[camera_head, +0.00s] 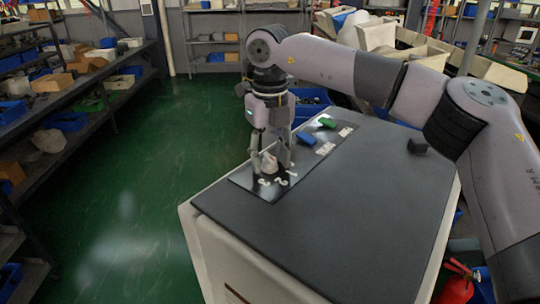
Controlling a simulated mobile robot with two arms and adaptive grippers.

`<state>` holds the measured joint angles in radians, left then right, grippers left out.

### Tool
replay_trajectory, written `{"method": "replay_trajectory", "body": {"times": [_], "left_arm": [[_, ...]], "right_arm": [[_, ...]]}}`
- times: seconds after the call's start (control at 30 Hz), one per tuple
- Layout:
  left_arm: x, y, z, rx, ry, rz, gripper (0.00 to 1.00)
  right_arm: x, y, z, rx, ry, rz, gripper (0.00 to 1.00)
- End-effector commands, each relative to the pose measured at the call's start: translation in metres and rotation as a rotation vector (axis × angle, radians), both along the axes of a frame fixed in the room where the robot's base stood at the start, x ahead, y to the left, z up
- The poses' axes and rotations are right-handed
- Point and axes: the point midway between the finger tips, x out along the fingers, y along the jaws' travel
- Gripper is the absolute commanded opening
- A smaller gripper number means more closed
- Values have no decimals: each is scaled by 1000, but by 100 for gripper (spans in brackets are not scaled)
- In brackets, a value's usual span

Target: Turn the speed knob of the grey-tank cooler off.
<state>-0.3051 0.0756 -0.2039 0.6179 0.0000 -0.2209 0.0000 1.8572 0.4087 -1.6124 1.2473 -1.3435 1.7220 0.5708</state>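The cooler (350,220) is a large box with a dark grey top and pale sides. A dark control panel (240,180) lies along its left edge. A pale knob (268,164) stands at the panel's near end, with white numerals around its base. My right gripper (270,166) points down over the knob, with one finger on each side of it. The fingers stand apart and look wider than the knob; contact is not clear. The knob's exact setting cannot be read. My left gripper is not in view.
A blue switch (307,142) and a green switch (327,122) with white labels sit farther along the panel. A small black block (417,145) is at the top's right edge. Loaded shelves (75,85) stand left, beyond open green floor. A red extinguisher (458,285) is lower right.

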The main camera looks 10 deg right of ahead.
Motion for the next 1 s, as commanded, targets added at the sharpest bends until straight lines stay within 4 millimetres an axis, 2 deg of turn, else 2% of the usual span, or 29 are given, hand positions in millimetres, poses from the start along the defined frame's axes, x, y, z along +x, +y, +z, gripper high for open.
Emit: {"method": "replay_trajectory", "body": {"times": [0.07,0.57,0.8,1.0], "left_arm": [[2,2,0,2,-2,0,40],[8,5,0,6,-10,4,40],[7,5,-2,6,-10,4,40],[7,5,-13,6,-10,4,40]], "right_arm": [[0,0,0,0,0,0,36],[0,0,1,0,-1,0,2],[0,0,0,0,-1,-17,2],[0,0,-2,0,-1,-100,2]]}}
